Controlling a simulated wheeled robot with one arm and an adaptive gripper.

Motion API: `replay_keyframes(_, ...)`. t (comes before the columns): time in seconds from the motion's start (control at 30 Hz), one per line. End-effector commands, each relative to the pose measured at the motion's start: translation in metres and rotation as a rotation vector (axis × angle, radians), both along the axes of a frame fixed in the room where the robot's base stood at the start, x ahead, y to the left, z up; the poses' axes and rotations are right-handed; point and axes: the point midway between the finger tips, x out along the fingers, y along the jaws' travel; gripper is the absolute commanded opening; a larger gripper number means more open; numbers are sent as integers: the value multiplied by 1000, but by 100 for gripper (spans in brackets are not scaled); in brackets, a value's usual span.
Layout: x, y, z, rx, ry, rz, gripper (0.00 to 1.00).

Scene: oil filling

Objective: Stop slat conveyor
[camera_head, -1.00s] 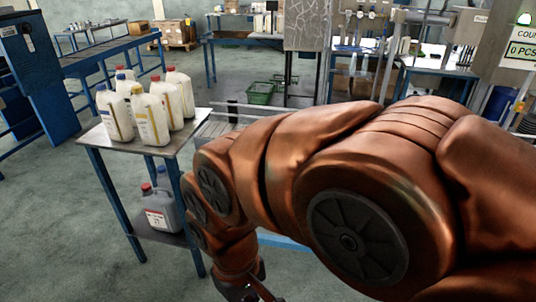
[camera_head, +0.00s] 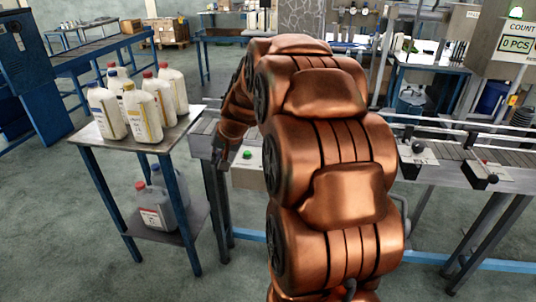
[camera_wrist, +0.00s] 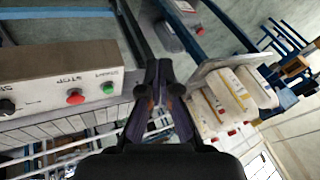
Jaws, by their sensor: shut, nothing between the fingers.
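The control box (camera_wrist: 45,75) fills the left of the wrist view. It carries a red button (camera_wrist: 75,97) labelled STOP, a green button (camera_wrist: 108,88) labelled START and a black knob (camera_wrist: 7,106). In the head view the box (camera_head: 249,178) shows partly behind my arm, with its green button (camera_head: 247,154) visible; the red one is hidden. Slats of the conveyor (camera_wrist: 50,128) run along the box in the wrist view. My gripper (camera_wrist: 160,80) is shut and empty, to the right of the green button. In the head view it (camera_head: 220,158) hangs just left of the box.
A small table (camera_head: 152,148) with several white bottles (camera_head: 146,112) stands left of my gripper, with grey canisters (camera_head: 156,206) on its lower shelf. A conveyor (camera_head: 460,150) extends right of my arm. A counter display (camera_head: 515,45) stands at upper right. The front left floor is clear.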

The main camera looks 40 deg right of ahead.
Motion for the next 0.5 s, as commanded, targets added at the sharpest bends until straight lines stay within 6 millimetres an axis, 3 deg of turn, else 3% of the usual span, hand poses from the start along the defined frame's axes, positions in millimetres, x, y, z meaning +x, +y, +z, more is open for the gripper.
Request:
replay_keyframes(0.03,11,-29,-1,0,-30,-54,0)
replay_keyframes(0.1,24,-67,0,-5,-77,-125,0)
replay_keyframes(0.3,41,-167,1,-26,-185,-304,0)
replay_keyframes(0.5,41,-229,2,-47,-249,-413,0)
